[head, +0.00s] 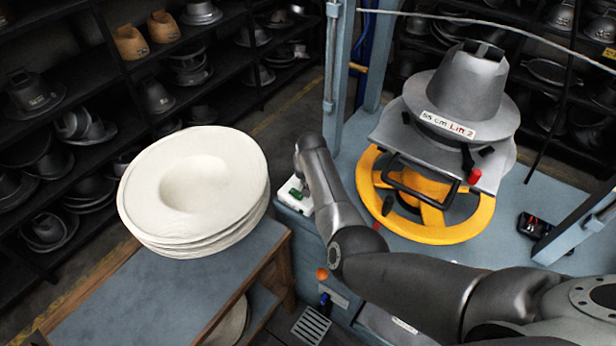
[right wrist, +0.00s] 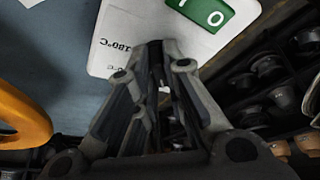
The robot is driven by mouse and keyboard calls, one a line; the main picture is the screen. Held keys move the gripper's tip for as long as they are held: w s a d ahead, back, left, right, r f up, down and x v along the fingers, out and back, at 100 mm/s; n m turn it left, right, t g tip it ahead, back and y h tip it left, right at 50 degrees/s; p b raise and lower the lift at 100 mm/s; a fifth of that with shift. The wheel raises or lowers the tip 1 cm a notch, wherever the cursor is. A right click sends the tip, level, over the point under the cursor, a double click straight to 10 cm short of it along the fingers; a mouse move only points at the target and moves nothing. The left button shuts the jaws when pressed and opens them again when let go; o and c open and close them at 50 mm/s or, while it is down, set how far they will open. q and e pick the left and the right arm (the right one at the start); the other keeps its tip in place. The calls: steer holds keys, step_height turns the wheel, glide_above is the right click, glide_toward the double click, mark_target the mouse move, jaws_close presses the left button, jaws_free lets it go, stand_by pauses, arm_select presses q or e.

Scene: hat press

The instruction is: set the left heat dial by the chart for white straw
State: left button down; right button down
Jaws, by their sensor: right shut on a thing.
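A white control panel (head: 291,190) sits at the left front corner of the blue press bench, mostly behind my right forearm in the head view. In the right wrist view the panel (right wrist: 108,55) fills the top middle. It carries a green rocker switch (right wrist: 200,12) and printed temperature marks, one reading 180 °C. My right gripper (right wrist: 156,55) is at the panel, its fingers close together and shut on the left heat dial. The fingers hide the dial and its pointer, so its setting cannot be read. No readable chart shows. My left gripper is not in view.
A stack of white straw hats (head: 200,190) stands on a cart (head: 110,295) at the left. The press holds a grey metal hat form (head: 465,90) above a yellow handwheel (head: 450,228). Dark shelves with metal forms line the back.

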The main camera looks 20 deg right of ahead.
stand_by(0.4)
steer(key=c, duration=1.5)
jaws_free()
steer(key=shift+r, duration=0.1)
step_height(320, 180, up, 10)
steer(key=shift+f, duration=0.1)
